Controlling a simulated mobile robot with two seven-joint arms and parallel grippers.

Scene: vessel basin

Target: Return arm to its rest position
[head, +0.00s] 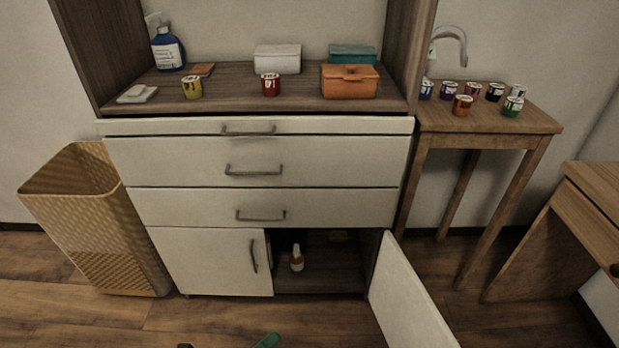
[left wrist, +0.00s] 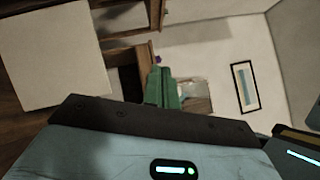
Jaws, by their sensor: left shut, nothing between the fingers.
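My left gripper (head: 267,341) shows only as a green tip at the bottom edge of the head view, above the wooden floor and in front of the cabinet. In the left wrist view its green fingers (left wrist: 162,88) are together with nothing between them. It touches nothing that I can see. My right gripper is in neither view.
The cabinet's right lower door (head: 405,295) stands open, with a small bottle (head: 297,260) inside. The three drawers (head: 255,160) are shut. A wicker basket (head: 100,220) stands left, and a wooden table (head: 490,120) with several small cans stands right. Floor in front looks clear.

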